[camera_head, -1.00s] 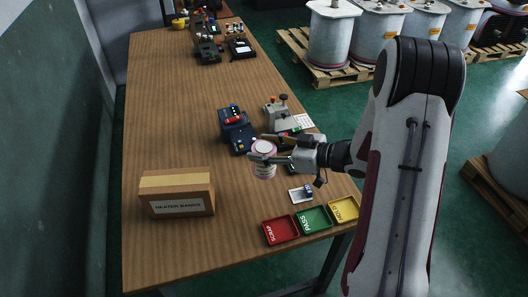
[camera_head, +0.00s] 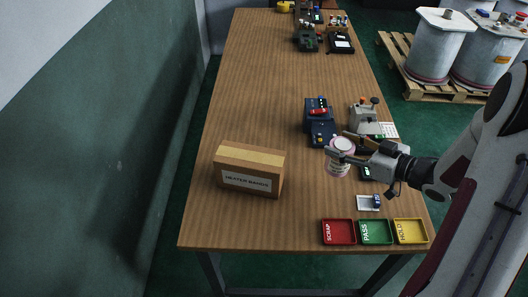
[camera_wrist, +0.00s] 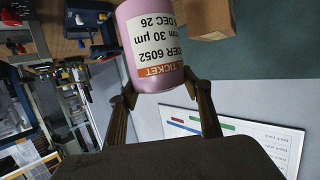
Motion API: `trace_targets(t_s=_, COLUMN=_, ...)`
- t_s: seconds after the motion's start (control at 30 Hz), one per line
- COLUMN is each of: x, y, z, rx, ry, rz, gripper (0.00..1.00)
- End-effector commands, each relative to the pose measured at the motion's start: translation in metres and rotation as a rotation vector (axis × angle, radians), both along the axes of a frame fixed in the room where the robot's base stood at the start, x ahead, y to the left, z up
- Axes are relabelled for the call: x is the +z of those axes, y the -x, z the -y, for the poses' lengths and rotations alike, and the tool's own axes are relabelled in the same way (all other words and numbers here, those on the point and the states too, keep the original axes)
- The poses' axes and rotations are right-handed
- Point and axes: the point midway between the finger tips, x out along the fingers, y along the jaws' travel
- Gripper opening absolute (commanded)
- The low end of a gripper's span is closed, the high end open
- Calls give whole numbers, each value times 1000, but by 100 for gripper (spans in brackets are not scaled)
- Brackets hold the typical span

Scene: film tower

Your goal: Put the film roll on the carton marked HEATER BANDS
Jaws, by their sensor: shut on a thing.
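The film roll (camera_head: 338,165) is a pinkish cylinder with a printed white label, and it fills the upper middle of the wrist view (camera_wrist: 155,45). My gripper (camera_head: 340,156) is shut on it and appears to hold it above the table, right of the carton. In the wrist view the two fingers (camera_wrist: 162,92) press on either side of the roll. The carton marked HEATER BANDS (camera_head: 249,170) is a closed brown box with a pale tape strip on top and a white label in front. Its top is bare. A brown box corner shows in the wrist view (camera_wrist: 207,18).
The wooden table (camera_head: 270,90) is clear left of and beyond the carton. Red (camera_head: 338,231), green (camera_head: 376,231) and yellow (camera_head: 410,231) trays line the front edge. A blue device (camera_head: 320,122) and a grey device (camera_head: 364,118) stand behind the roll. A small white pad (camera_head: 368,203) lies in front.

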Motion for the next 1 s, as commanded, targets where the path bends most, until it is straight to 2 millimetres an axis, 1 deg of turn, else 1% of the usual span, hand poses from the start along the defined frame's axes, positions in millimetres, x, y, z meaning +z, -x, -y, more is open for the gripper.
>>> trace_targets(t_s=0.17, x=10, y=-7, z=-19, rx=27, ry=6, rz=2, gripper=18)
trace_targets(t_s=0.27, x=18, y=-12, z=-36, rx=48, ry=9, rz=1, gripper=18)
trace_targets(t_s=0.6, x=54, y=-26, z=-109, rx=130, ry=15, rz=-3, gripper=18)
trace_targets(t_s=0.8, x=77, y=-29, z=-155, rx=179, ry=15, rz=-2, gripper=18)
trace_targets(t_s=1.0, x=102, y=-26, z=-201, rx=225, ry=11, rz=1, gripper=18)
